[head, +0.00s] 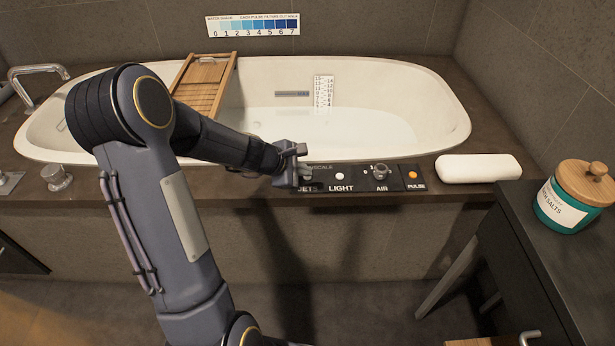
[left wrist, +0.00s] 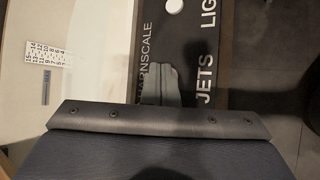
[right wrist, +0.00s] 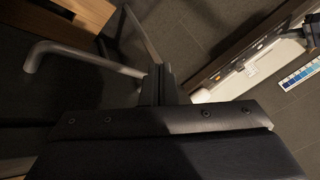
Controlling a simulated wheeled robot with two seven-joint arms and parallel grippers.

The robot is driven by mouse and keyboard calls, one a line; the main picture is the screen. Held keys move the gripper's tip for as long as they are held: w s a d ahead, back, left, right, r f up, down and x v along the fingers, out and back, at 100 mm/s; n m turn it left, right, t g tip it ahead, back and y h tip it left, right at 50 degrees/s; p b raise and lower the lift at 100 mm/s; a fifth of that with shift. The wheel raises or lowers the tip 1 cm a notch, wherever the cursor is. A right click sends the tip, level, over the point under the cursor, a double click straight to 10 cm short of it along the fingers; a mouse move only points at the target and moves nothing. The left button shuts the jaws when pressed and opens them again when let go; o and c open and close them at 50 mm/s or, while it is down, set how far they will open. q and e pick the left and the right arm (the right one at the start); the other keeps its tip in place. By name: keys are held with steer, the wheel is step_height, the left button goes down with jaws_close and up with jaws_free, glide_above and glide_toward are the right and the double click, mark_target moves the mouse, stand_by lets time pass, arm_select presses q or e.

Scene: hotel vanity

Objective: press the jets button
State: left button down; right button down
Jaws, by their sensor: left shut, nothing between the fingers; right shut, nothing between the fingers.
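The black control panel (head: 359,184) lies on the tub's front ledge, with labels JETS, LIGHT, AIR and PULSE. The panel also shows in the left wrist view (left wrist: 186,42). My left gripper (head: 301,178) is shut and empty at the panel's left end, over the start of the JETS label. In the left wrist view its closed fingers (left wrist: 160,84) lie beside the JETS lettering. The jets button is hidden behind them, and I cannot tell whether they touch it. The white light button (head: 339,176) is just right of the gripper. My right gripper (right wrist: 160,84) is shut and empty, away from the panel.
An air knob (head: 380,171) and orange pulse button (head: 413,175) are farther right on the panel. A rolled white towel (head: 478,168) lies on the ledge. A teal bath salts jar (head: 562,205) stands on a dark table. A wooden tray (head: 204,85) spans the filled tub (head: 440,110).

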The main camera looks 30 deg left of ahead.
mark_target(304, 179)
arm_select(q)
steer(key=shift+f, duration=0.15)
stand_by(0.3)
steer(key=shift+r+p, duration=0.65)
steer(key=shift+r, duration=0.2)
step_height(304, 179, up, 5)
steer(key=p, duration=0.4)
steer(key=shift+p, duration=0.3)
